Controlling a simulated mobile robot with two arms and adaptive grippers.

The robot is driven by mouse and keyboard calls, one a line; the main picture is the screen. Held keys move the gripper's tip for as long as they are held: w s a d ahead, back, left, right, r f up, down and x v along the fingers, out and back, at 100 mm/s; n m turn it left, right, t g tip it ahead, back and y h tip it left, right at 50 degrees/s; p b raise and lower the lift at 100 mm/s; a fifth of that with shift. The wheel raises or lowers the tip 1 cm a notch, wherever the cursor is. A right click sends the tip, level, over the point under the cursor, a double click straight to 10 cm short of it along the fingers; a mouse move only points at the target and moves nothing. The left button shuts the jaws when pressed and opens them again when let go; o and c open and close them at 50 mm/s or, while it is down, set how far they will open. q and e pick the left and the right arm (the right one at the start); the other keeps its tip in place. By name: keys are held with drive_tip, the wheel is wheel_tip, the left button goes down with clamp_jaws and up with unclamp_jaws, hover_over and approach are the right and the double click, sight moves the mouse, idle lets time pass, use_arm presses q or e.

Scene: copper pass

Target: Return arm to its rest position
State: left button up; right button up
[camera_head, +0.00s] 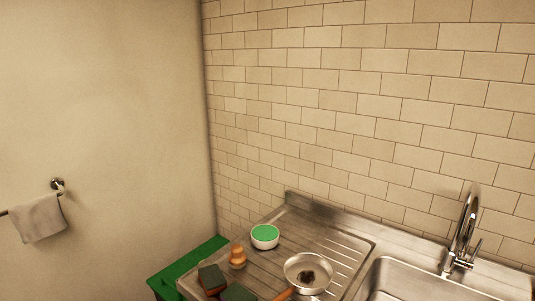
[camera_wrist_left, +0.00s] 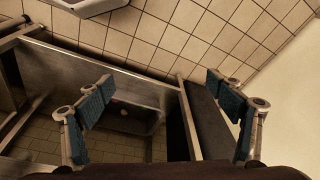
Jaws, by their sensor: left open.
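My left gripper (camera_wrist_left: 160,100) shows only in the left wrist view. Its two fingers with blue pads stand wide apart, with nothing between them. It hangs over a metal frame and the tiled floor, and it touches nothing that I can see. Neither of my arms shows in the head view, and my right gripper is in neither view.
A ribbed metal drainboard (camera_head: 335,234) holds a white bowl with a green inside (camera_head: 265,237), a metal pan (camera_head: 308,273), an orange-brown knobbed object (camera_head: 237,257) and dark green-brown sponges (camera_head: 212,277). A faucet (camera_head: 463,235) stands behind the sink basin (camera_head: 420,285).

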use_arm(q)
drive_tip(key=s+a+f+g, duration=0.1)
drive_tip(key=s+f, duration=0.8)
drive_tip(key=f, duration=0.3)
drive_tip(key=s+a+f, duration=0.2)
drive_tip(key=s+f, duration=0.8)
drive_tip(key=f, duration=0.2)
drive_tip(key=shift+g, duration=0.4)
drive_tip(key=shift+a+f, duration=0.1)
